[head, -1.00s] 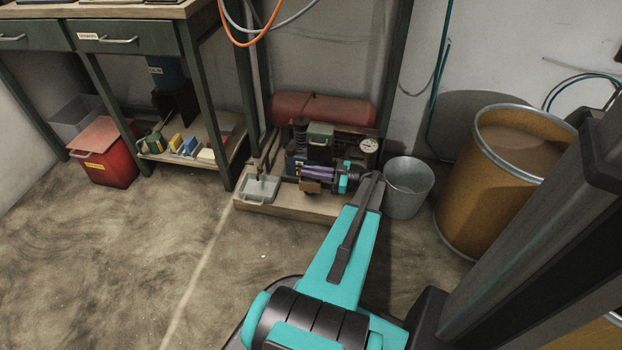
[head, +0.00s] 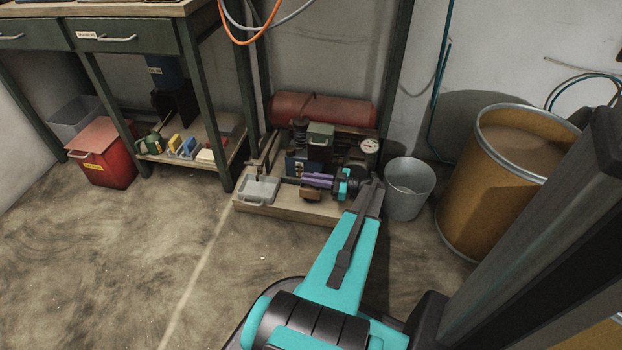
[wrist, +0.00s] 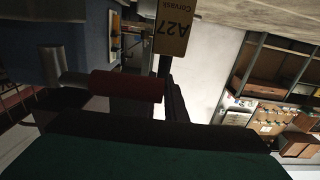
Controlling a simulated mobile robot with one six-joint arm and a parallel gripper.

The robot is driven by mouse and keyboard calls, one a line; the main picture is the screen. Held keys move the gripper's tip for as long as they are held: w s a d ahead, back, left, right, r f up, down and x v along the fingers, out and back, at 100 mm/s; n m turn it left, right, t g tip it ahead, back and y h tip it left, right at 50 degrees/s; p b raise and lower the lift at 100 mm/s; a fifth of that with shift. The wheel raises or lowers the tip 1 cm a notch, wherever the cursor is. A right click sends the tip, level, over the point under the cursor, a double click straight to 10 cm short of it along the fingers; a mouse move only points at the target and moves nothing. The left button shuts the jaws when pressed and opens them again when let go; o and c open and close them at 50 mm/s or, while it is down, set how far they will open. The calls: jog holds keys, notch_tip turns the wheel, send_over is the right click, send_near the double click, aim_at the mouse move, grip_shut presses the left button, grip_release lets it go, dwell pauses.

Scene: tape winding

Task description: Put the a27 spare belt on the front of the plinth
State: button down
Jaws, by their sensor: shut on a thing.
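The a27 spare belt shows in the wrist view as a tan card sleeve (wrist: 172,32) with A27 lettering and a dark strip beside it. In the head view it is a small brown piece (head: 310,194) at the fingertips. My gripper (head: 306,180) has purple fingers pointing left and is shut on it. It is over the front part of the wooden plinth (head: 312,212); I cannot tell whether the belt touches the wood. The belt's far side is hidden.
A grey tray (head: 259,190) sits at the plinth's left front. Machinery with a red tank (head: 325,108) and a gauge (head: 369,146) stands behind. A grey bucket (head: 408,190) stands to the right, beside a brown drum (head: 500,185). Floor in front is clear.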

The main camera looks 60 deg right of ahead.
jog(key=shift+f, duration=0.15)
jog(key=c, duration=1.8)
grip_release()
jog(key=shift+s+r, duration=0.1)
jog(key=shift+r, duration=0.1)
jog(key=shift+p+v, duration=1.35)
jog(key=shift+v, duration=2.35)
jog(key=shift+r, duration=0.15)
